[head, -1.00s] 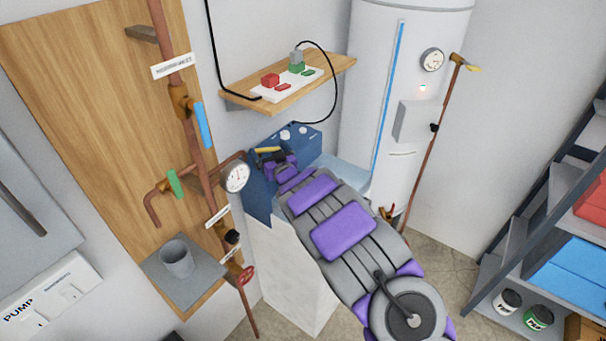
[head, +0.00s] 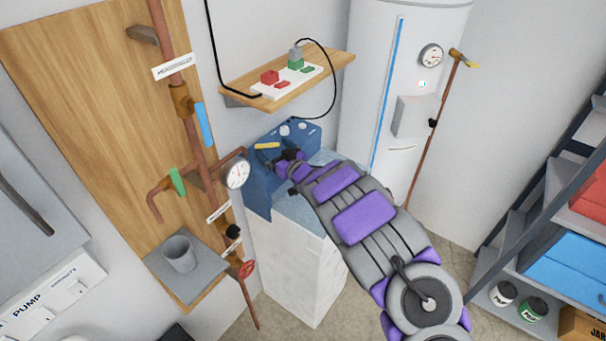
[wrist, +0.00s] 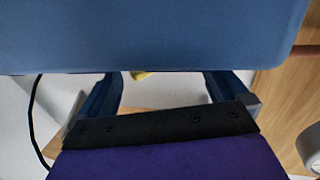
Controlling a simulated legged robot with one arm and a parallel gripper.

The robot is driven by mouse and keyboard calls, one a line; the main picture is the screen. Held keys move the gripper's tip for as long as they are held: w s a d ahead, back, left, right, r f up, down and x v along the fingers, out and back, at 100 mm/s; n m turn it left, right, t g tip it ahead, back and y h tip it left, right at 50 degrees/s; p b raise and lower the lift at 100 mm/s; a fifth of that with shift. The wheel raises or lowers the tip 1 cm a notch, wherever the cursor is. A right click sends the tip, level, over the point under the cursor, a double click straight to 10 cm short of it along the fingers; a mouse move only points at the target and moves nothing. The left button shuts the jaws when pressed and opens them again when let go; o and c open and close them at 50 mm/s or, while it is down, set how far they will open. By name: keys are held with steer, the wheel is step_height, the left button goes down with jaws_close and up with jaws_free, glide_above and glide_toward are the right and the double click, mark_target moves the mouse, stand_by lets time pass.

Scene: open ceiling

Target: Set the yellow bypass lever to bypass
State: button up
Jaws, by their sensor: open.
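A yellow lever (head: 267,146) lies roughly level across the front of the blue unit (head: 290,137), which stands on a pale pedestal. In the wrist view only a small yellow piece (wrist: 141,75) shows under the edge of a large blue surface (wrist: 150,35); I cannot be sure it is the lever. My gripper (wrist: 165,82) is open, its two dark blue fingers apart with nothing seen held. In the head view my gripper (head: 287,163) is just below and right of the lever, seemingly apart from it. Its fingertips are partly hidden by my arm.
A round gauge (head: 237,174) and copper pipes with a green handle (head: 177,181) stand left of the unit. A wooden shelf (head: 290,85) hangs above. A white tank (head: 400,60) stands behind, with another yellow handle (head: 463,57) on its pipe. Shelving (head: 560,200) is at right.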

steer(key=p+v, duration=0.1)
steer(key=v, duration=1.3)
steer(key=shift+s+p, duration=0.2)
steer(key=shift+p, duration=0.15)
steer(key=shift+d, duration=0.1)
steer(key=shift+c, duration=0.3)
